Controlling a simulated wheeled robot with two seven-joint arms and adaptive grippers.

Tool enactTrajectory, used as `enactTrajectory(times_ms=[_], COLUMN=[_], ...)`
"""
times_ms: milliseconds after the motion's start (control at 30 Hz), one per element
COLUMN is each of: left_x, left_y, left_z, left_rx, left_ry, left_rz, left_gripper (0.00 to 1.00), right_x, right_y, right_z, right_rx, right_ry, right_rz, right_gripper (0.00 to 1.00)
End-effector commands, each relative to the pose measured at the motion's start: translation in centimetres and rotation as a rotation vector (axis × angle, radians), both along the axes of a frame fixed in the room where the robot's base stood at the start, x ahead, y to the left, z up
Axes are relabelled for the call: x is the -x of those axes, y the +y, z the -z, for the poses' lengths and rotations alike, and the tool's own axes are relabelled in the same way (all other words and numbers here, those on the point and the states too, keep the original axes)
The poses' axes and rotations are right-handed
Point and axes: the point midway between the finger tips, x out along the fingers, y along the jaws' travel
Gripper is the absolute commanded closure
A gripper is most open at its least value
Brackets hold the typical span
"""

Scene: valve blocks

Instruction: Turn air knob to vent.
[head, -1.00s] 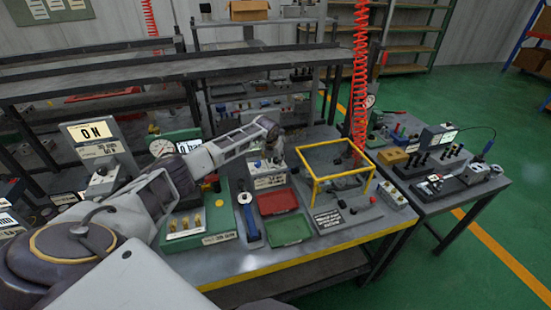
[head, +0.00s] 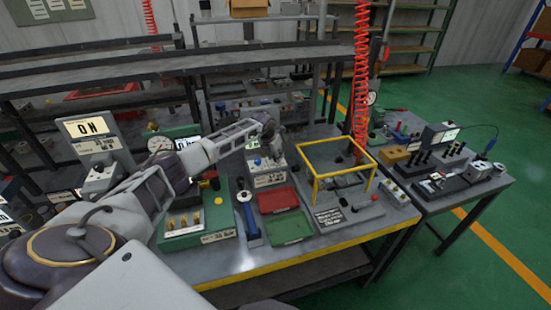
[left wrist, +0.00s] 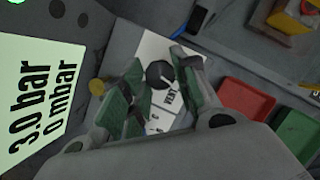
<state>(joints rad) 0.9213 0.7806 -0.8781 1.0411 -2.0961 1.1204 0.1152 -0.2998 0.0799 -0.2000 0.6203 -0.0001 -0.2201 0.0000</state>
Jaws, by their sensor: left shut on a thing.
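The black air knob (left wrist: 159,73) sits on a pale panel (left wrist: 152,45) in the left wrist view. The word VENT is printed on the panel beside it. My left gripper (left wrist: 160,78) has its green-padded fingers on both sides of the knob and is shut on it. In the head view, my left gripper (head: 273,139) is over the back of a small light-coloured valve box (head: 268,180), and the knob is hidden there. I cannot tell clearly where the knob's pointer stands. My right gripper is not in view.
A red tray (head: 277,200) and a green tray (head: 289,229) lie in front of the box. A yellow frame (head: 341,172) stands to the right. A gauge display (left wrist: 38,90) reads 3.0 bar and 0 mbar.

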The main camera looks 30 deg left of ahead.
Motion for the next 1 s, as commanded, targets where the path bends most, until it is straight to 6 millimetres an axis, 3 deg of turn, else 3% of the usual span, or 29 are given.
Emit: enactTrajectory(times_ms=[633, 1000], left_x=[-0.2, -0.2], left_y=[0.4, 0.4], left_z=[0.1, 0.0], left_rx=[-0.001, 0.000], left_ry=[-0.005, -0.004], left_rz=[0.398, 0.557], left_gripper=[0.94, 0.94], right_x=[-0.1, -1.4], right_y=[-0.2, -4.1], right_z=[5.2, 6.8], right_rx=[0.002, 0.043], right_ry=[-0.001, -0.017], right_rz=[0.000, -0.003], right_gripper=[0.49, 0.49])
